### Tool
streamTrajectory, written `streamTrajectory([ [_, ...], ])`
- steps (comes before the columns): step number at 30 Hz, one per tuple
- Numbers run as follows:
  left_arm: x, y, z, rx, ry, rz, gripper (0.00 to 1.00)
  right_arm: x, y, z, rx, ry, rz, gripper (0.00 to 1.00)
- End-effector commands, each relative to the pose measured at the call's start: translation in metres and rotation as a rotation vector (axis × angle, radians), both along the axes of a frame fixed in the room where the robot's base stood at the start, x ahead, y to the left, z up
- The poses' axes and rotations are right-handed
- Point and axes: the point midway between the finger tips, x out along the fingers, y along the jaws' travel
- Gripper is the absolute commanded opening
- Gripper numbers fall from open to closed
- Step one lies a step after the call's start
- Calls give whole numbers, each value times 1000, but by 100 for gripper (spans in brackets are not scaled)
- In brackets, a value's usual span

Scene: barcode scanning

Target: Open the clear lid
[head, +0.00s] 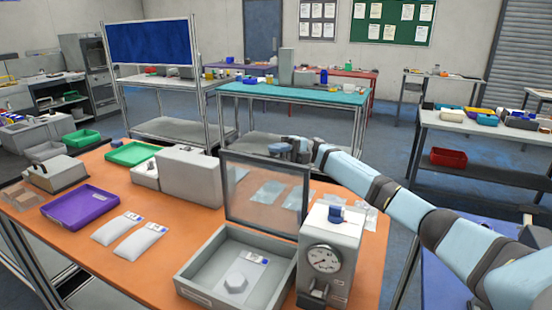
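The clear lid (262,196) is a see-through panel in a grey frame. It stands raised, nearly upright, at the back of an open grey box (205,258). A white packet with a label and a pale hexagonal piece (235,282) lie inside the box. My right arm reaches in from the right, and my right gripper (284,149) is just above the lid's top edge. Its fingers are small and partly hidden, so I cannot tell whether they are open or whether they touch the lid. My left gripper is out of view.
A grey device with a round dial (323,259) stands right of the box. Two white packets (139,241), a purple tray (86,206), a green tray (132,153) and a grey machine (192,176) are on the orange table (100,262). Clear bags lie behind the lid.

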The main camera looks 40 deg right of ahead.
Motion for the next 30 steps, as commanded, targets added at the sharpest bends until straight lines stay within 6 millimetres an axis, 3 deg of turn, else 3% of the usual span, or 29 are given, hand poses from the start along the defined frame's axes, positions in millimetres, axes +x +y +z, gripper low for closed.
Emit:
streamTrajectory([
  [8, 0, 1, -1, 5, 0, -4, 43, 0, 0, 0, -1, 0, 0, 40],
  [13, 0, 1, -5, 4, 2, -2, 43, 2, -14, -4, -1, 0, -3, 40],
  [24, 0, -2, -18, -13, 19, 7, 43, 14, -94, -19, 1, -1, -4, 40],
  [30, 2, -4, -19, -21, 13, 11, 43, 17, -123, -24, 0, -1, -2, 40],
])
